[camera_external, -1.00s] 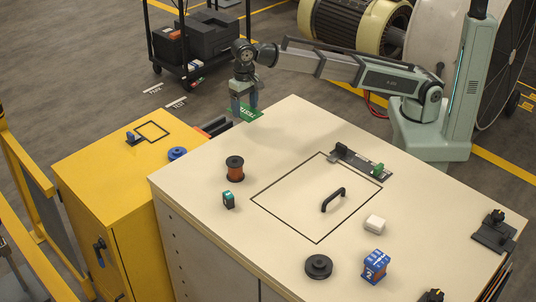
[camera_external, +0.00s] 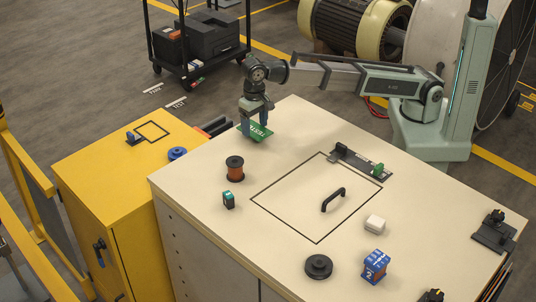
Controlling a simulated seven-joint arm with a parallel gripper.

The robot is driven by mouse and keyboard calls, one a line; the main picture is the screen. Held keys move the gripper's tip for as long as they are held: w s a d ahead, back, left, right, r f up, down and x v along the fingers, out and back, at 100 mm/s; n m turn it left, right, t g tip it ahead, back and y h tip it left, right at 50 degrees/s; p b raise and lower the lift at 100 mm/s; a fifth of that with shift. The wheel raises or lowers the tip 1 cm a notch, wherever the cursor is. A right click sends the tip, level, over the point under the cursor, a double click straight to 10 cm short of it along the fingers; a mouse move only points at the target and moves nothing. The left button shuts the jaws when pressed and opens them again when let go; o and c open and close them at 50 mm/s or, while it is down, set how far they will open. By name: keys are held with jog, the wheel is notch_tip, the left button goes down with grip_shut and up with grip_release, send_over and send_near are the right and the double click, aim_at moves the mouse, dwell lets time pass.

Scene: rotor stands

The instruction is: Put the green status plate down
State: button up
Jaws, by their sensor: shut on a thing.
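The green status plate (camera_external: 261,135) has white lettering and is at the far left edge region of the cream cabinet top (camera_external: 208,187). My gripper (camera_external: 256,122) points down and is shut on the plate. The plate looks roughly flat, over or at the cabinet top near its back corner. I cannot tell whether it touches the surface. The fingers hide part of the plate.
A copper-coloured spool (camera_external: 235,169) and a small green-and-black block (camera_external: 229,200) stand in front of the plate. A black outlined square with a handle (camera_external: 333,200) fills the middle. A dark bracket (camera_external: 361,162) lies to the right. A yellow cabinet (camera_external: 95,175) adjoins at left.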

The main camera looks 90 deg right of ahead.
aim_at(255, 130)
jog(key=shift+f, duration=1.35)
jog(key=shift+f, duration=0.1)
jog(key=o, duration=1.1)
notch_tip(255, 130, up, 12)
jog(key=shift+r, duration=0.15)
